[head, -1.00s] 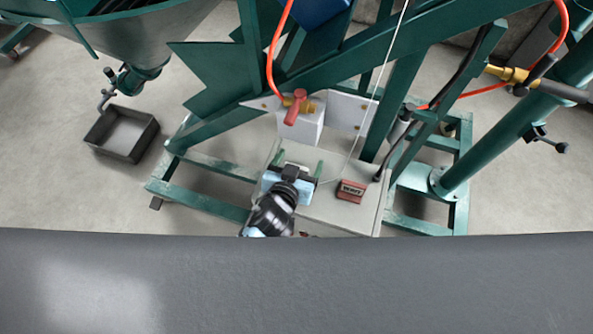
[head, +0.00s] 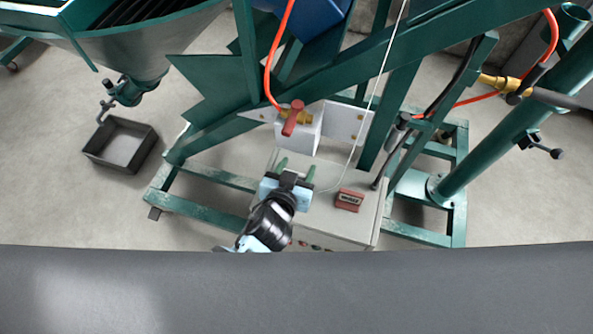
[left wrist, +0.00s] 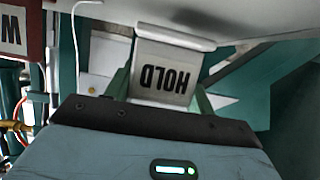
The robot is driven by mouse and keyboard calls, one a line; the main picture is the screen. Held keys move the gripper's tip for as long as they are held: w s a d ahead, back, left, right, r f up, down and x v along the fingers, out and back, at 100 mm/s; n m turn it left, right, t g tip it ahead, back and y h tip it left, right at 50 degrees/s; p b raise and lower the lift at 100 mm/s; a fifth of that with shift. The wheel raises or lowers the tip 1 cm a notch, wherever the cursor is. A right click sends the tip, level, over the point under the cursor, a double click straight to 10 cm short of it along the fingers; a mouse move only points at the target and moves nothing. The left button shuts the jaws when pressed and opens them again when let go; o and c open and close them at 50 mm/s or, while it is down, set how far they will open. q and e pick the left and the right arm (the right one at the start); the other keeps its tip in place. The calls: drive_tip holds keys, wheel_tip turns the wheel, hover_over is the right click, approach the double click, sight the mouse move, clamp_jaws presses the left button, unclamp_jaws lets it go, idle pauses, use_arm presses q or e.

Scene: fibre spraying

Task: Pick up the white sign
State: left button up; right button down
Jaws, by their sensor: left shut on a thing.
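The white sign (left wrist: 165,82) with the black word HOLD shows upside down in the left wrist view. It sits between the two green fingers of my left gripper (left wrist: 164,90), which is shut on it. In the head view my left gripper (head: 296,168) is over the top of the pale control box (head: 325,206); the sign is hard to make out there. In the wrist view the sign's flared base is close to the pale surface; I cannot tell whether it touches. My right gripper is in neither view.
A red sign (head: 349,200) stands on the box to the right of my gripper. A white block with a red-handled valve (head: 292,118) is just behind. Green frame beams (head: 330,100) and a thin white cable surround the box. A dark tray (head: 120,146) is on the floor.

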use_arm(q)
drive_tip(key=shift+s+a+r, duration=0.15)
drive_tip(key=shift+a+r, duration=0.1)
drive_tip(key=shift+r, duration=0.25)
drive_tip(key=shift+s+a+r, duration=0.15)
drive_tip(key=shift+a+r, duration=0.1)
drive_tip(key=shift+r, duration=0.25)
drive_tip(key=s+a+r+p, duration=0.1)
drive_tip(key=s+a, duration=0.7)
drive_tip(key=a, duration=0.4)
drive_tip(key=shift+s+a+r, duration=0.15)
drive_tip(key=shift+s+r, duration=0.05)
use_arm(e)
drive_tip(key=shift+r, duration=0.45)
